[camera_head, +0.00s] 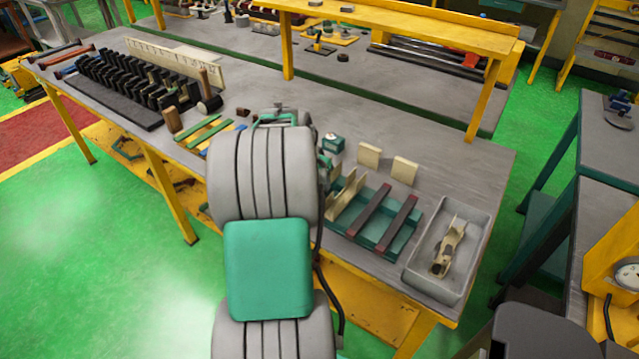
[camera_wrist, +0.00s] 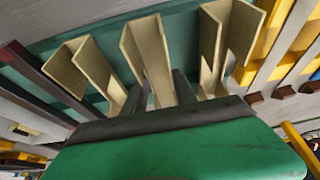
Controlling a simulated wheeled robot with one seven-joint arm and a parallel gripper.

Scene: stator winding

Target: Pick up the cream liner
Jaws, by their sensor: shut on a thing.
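In the wrist view several cream, folded channel-shaped liners stand in a row. The middle cream liner (camera_wrist: 150,58) is between the two dark fingers of my gripper (camera_wrist: 158,93), which is shut on it. Another liner (camera_wrist: 82,68) stands to its left and one (camera_wrist: 212,42) to its right, both apart from the fingers. The liners show against a green tray (camera_wrist: 188,32); I cannot tell whether the held one is clear of it. In the head view cream liners (camera_head: 347,190) show at the left end of the green tray (camera_head: 372,244). My arm hides the gripper there.
Two dark red-ended bars (camera_head: 369,209) lie across the tray. A grey bin (camera_head: 419,262) with cream pieces stands to the right. The bench's back right is clear.

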